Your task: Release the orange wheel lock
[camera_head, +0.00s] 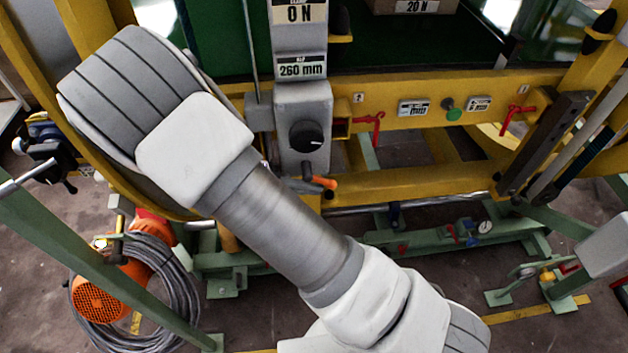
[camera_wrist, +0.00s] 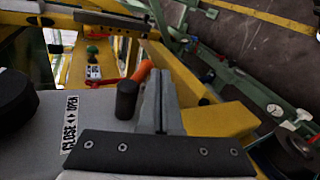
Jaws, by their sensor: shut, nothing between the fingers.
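The orange wheel lock (camera_head: 324,183) is a small orange handle below a grey control box (camera_head: 302,110) in the head view. In the wrist view the orange lock (camera_wrist: 143,72) shows beyond a short black cylinder (camera_wrist: 127,100), close to the left of my fingertips. I cannot tell whether the fingers touch it. My gripper (camera_wrist: 160,78) is shut and empty, its two grey fingers together.
Yellow frame beams (camera_head: 420,185) and red levers (camera_head: 376,127) are nearby. An orange machine with coiled cable (camera_head: 165,285) lies at lower left.

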